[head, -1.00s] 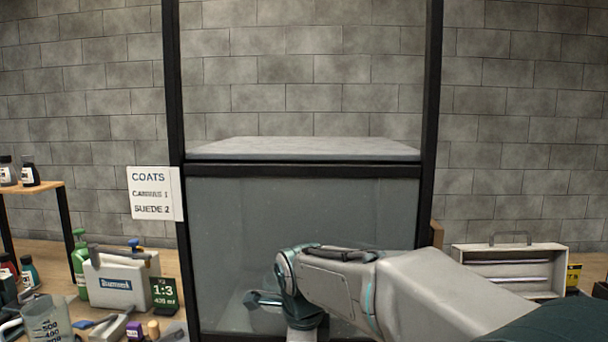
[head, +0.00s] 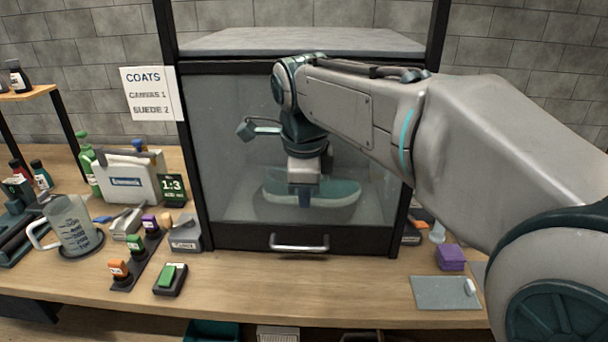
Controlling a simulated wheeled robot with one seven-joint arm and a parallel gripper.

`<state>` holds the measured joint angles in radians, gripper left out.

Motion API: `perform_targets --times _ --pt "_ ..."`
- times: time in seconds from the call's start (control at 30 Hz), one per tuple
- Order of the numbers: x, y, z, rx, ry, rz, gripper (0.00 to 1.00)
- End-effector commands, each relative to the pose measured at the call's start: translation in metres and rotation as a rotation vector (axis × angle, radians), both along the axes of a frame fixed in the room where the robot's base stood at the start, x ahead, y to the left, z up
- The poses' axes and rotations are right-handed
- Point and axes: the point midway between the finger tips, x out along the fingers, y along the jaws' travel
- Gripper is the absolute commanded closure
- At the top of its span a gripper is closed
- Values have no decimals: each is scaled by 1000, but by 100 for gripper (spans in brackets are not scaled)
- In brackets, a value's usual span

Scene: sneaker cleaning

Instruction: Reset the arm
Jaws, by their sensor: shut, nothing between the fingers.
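My gripper (head: 305,200) points straight down in front of the glass-fronted cabinet (head: 240,235), above the bench's front part. Its fingers are dark and shut, with nothing between them. My arm reaches in from the right and bends down at the wrist. Behind the glass, a shoe-like shape with a teal upper and pale sole (head: 335,200) shows, partly hidden by my gripper. The cabinet's front is down, with a metal handle (head: 299,247) on its lower bar.
The wooden bench (head: 230,280) has free room before the cabinet. A measuring jug (head: 72,228), several small colour-topped items, a green-topped block (head: 170,279) and a white case (head: 128,180) stand left. A grey mat (head: 440,293) and purple block (head: 450,257) lie right.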

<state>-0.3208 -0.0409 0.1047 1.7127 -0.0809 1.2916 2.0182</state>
Motion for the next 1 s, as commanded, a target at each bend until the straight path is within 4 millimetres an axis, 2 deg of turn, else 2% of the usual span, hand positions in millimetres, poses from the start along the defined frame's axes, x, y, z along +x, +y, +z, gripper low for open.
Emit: perform_targets --times 0.2,0.6,0.8,1.0 --pt "-18 -35 1 -53 -7 242 100" --pt "-76 -108 -20 -193 -21 882 100" --pt "-110 -135 -36 -265 -29 1193 100" --pt "-136 -151 -50 -320 -35 1425 100"
